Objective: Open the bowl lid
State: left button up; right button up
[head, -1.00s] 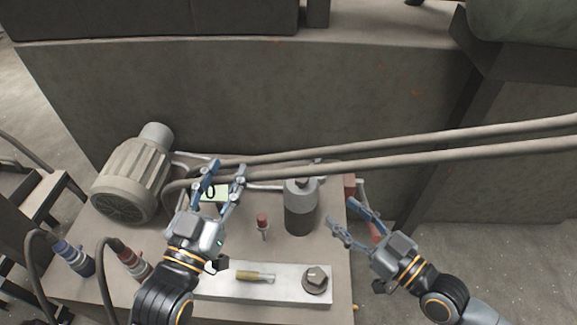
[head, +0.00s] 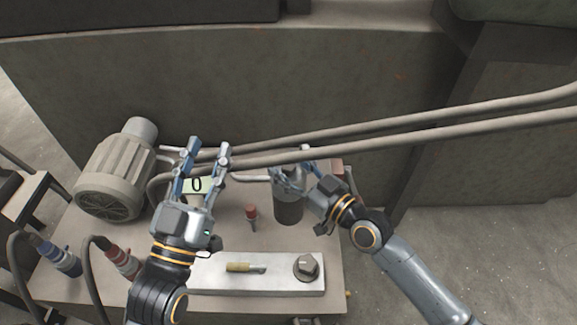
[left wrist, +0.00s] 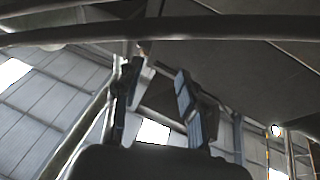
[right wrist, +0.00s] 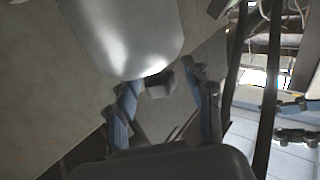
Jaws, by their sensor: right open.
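The bowl (head: 288,208) is a dark grey cylinder with a paler lid top, standing upright on the machine's top plate. My right gripper (head: 289,166) is open at the lid and hides most of it. In the right wrist view, a shiny rounded metal surface (right wrist: 130,38), apparently the lid, lies beyond the parted fingers (right wrist: 168,85); contact cannot be told. My left gripper (head: 208,148) is open and empty, left of the bowl, by the pipes and the green display. Its fingers stand apart in the left wrist view (left wrist: 155,85).
Two long pipes (head: 430,130) cross behind the bowl to the right. A motor (head: 115,175) stands at the left.

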grip_shut()
jog(key=shift+w+r, duration=0.1)
jog(key=shift+w, duration=0.05)
dwell(0.4)
